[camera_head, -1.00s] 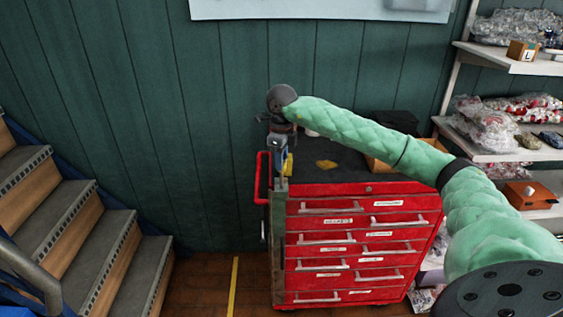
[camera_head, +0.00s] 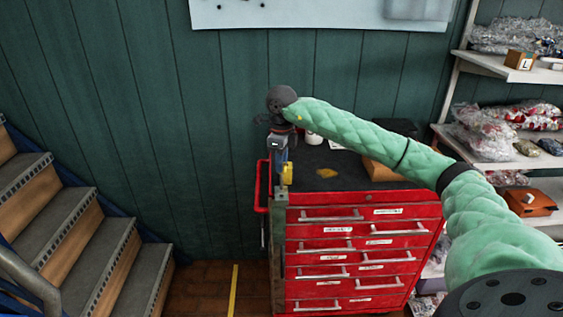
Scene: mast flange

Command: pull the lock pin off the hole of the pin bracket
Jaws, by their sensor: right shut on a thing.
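My right arm, in a green quilted sleeve, reaches in from the right. Its gripper (camera_head: 281,160) points down at the top of a grey upright post (camera_head: 280,228) by the red cabinet's left front corner. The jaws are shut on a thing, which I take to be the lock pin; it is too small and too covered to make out. A small yellow piece (camera_head: 287,174) shows just right of the fingertips; I cannot tell whether they touch. The pin bracket and its hole cannot be told apart here. My left gripper is not in view.
The red drawer cabinet (camera_head: 365,212) stands behind and right of the post. Its dark top holds a flat yellow piece (camera_head: 327,173), a white round item (camera_head: 313,138) and a box (camera_head: 382,170). Stairs (camera_head: 75,235) rise at left; loaded shelves (camera_head: 500,66) stand at right.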

